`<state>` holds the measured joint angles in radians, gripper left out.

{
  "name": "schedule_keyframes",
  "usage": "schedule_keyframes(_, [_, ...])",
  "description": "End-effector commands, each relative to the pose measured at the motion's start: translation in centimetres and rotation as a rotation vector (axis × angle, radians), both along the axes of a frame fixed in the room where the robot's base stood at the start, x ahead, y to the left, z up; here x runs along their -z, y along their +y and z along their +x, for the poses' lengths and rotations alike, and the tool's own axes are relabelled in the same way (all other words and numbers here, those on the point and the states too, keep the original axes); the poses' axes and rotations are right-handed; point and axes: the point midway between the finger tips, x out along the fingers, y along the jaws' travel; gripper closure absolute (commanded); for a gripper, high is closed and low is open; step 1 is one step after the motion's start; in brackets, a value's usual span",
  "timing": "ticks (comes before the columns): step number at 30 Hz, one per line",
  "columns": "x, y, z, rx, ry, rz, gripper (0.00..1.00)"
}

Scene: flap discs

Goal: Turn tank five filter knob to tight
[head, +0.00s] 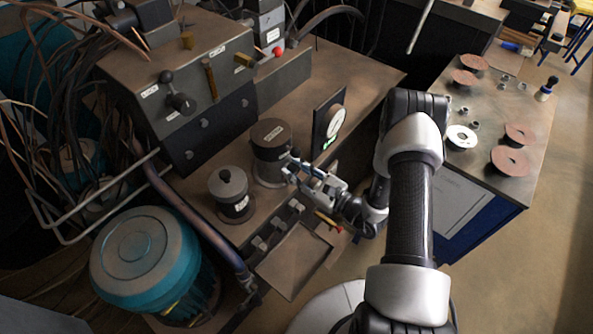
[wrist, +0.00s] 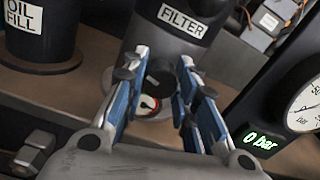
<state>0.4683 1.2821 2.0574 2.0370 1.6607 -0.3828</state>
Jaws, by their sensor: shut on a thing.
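The filter housing is a dark grey cylinder (head: 268,148) on the bench. In the wrist view the filter housing (wrist: 150,32) bears a white FILTER label. Its small dark knob (wrist: 158,76) is on the front, with a white and red dial mark (wrist: 149,103) just below. My gripper (head: 291,167) reaches the front of the housing from the right. In the wrist view its blue-padded fingers (wrist: 163,74) stand on both sides of the knob, shut on it. The fingers hide part of the knob, and its pointer setting is not clear. No tank number is readable.
An OIL FILL canister (wrist: 38,30) stands left of the housing, also in the head view (head: 231,192). A gauge panel (head: 329,122) stands close on the right; its display reads 0 bar (wrist: 260,141). A side table (head: 487,118) holds several discs.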

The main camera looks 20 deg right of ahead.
Motion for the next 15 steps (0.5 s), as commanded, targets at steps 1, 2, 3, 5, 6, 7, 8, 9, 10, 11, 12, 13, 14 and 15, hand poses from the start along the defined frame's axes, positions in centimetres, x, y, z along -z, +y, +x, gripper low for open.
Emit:
schedule_keyframes(1, [0.01,0.00,-0.01,0.000,0.001,0.002,0.97])
schedule_keyframes(2, [0.00,0.00,-0.01,0.000,0.004,0.006,0.97])
schedule_keyframes(3, [-0.01,0.00,-0.01,0.000,0.013,0.018,0.97])
schedule_keyframes(5, [-0.05,0.00,-0.01,0.000,0.037,0.051,0.97])
schedule_keyframes(6, [-0.07,0.00,-0.01,0.000,0.058,0.080,0.97])
schedule_keyframes(7, [-0.08,-0.01,-0.01,0.000,0.075,0.103,0.97])
schedule_keyframes(8, [-0.09,-0.01,0.00,0.000,0.091,0.125,0.97])
schedule_keyframes(9, [-0.10,-0.02,0.00,0.000,0.111,0.152,0.97])
schedule_keyframes(10, [-0.09,-0.02,0.01,0.000,0.123,0.169,0.97])
schedule_keyframes(11, [-0.07,-0.02,0.00,0.000,0.133,0.184,0.97])
schedule_keyframes(12, [-0.06,-0.02,0.00,0.000,0.145,0.200,0.97])
schedule_keyframes(13, [-0.05,-0.02,0.00,0.000,0.150,0.207,0.97])
schedule_keyframes(14, [-0.04,-0.02,0.01,0.000,0.155,0.213,0.97])
schedule_keyframes(15, [-0.02,-0.03,0.01,0.000,0.157,0.216,0.97])
